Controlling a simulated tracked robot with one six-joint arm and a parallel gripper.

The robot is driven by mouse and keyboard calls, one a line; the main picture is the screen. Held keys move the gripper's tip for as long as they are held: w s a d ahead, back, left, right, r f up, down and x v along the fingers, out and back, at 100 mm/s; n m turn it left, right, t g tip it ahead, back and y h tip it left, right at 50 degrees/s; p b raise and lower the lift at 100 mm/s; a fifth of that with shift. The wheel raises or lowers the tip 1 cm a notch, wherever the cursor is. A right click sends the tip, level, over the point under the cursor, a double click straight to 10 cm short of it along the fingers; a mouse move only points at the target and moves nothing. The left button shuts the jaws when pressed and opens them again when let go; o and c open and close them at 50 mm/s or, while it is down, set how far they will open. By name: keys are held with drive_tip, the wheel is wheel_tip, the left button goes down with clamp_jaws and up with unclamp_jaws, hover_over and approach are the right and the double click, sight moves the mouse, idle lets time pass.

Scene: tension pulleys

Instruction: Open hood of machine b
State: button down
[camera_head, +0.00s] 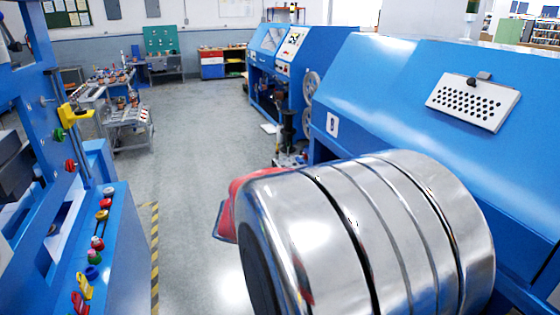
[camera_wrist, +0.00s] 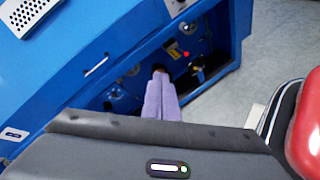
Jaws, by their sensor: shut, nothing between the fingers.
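A large blue machine (camera_head: 400,80) with a sloped blue hood fills the right of the head view. A white perforated plate (camera_head: 474,104) sits on the hood. In the wrist view, a blue machine (camera_wrist: 60,62) shows a similar perforated plate (camera_wrist: 28,14) and a pale bar handle (camera_wrist: 96,66) near the hood's lower edge. The hood looks lowered. My gripper (camera_wrist: 160,70) has its purple fingers together, empty, to the right of the handle and apart from it. No machine label is readable. My gripper is not visible in the head view.
Below the hood edge, a dark recess holds round fittings and a red button (camera_wrist: 186,54). Another blue machine (camera_head: 282,65) stands farther back. A blue control panel (camera_head: 103,240) with coloured knobs is at left. Grey floor (camera_head: 190,150) between is clear.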

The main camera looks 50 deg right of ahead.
drive_tip(key=d+n+g+h, duration=0.2)
drive_tip(key=d+n+h, duration=0.8)
drive_tip(key=d, duration=1)
drive_tip(key=shift+w+d+f+g+h, duration=0.2)
drive_tip(key=shift+g+h, duration=0.1)
drive_tip(key=shift+h, duration=0.6)
drive_tip(key=shift+s, duration=0.1)
drive_tip(key=s+d+r, duration=0.2)
drive_tip(key=d+r, duration=0.2)
drive_tip(key=r, duration=0.3)
drive_tip(key=shift+s+d+r, duration=0.2)
drive_tip(key=shift+d+r, duration=0.1)
drive_tip(key=shift+r, duration=0.1)
drive_tip(key=shift+d, duration=0.1)
idle(0.4)
